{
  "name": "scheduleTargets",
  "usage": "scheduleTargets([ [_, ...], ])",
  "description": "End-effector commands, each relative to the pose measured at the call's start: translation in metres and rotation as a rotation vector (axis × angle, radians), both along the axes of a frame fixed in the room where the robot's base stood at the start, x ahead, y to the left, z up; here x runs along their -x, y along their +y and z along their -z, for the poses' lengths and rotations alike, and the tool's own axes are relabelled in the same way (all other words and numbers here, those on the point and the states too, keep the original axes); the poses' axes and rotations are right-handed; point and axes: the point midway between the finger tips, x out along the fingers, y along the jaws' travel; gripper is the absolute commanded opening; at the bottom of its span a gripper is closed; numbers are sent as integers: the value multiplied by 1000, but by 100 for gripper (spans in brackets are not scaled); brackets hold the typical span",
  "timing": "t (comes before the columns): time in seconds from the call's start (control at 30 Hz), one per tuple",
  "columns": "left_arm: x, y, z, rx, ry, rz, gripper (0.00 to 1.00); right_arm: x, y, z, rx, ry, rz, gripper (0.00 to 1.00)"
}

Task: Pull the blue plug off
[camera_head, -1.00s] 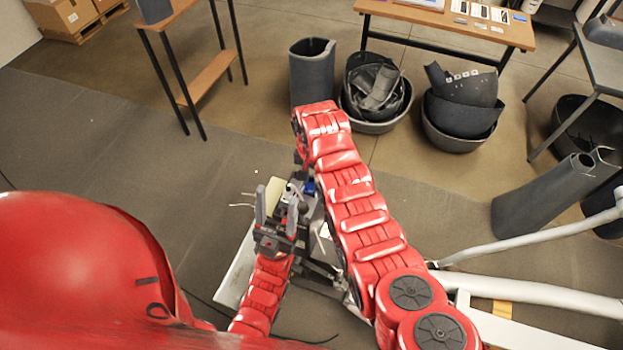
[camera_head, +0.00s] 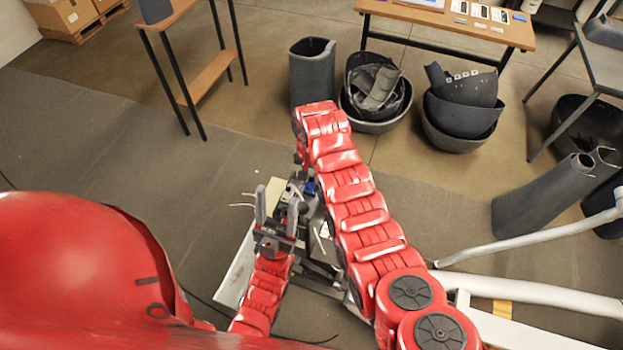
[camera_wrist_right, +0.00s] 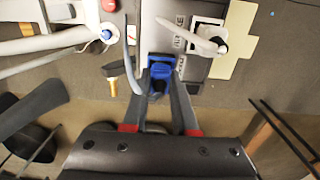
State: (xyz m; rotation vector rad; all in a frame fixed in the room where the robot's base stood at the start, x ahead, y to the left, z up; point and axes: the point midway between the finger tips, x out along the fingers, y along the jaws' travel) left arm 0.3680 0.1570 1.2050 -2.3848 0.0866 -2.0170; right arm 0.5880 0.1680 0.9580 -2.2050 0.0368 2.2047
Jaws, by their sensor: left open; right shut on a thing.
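The blue plug (camera_wrist_right: 161,68) sits between the fingertips of my right gripper (camera_wrist_right: 162,88) in the right wrist view, at the grey equipment panel (camera_wrist_right: 190,62). My right gripper is shut on it. The frames do not clearly show whether the plug is still seated in the panel. In the head view the blue plug (camera_head: 310,188) shows small beside my right arm, which hides much of the equipment. My left gripper (camera_head: 276,207) is open and empty, its fingers pointing up, to the left of the plug.
A white lever (camera_wrist_right: 192,36) and a blue-tipped white part (camera_wrist_right: 105,34) are close to the plug. A red button (camera_wrist_right: 109,5) is at the top. White tubes (camera_head: 530,290) lie at the right. Dark bins (camera_head: 375,95) stand behind; the floor at left is clear.

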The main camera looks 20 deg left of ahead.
Motion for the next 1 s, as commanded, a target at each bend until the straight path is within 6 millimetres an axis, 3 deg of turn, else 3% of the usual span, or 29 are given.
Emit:
scheduleTargets([
  [0.57,0,0,-1,0,0,0,56,-1,0,-3,-1,-1,0,0],
  [1.0,0,0,-8,0,0,0,56,-1,0,-29,-2,-4,1,0],
])
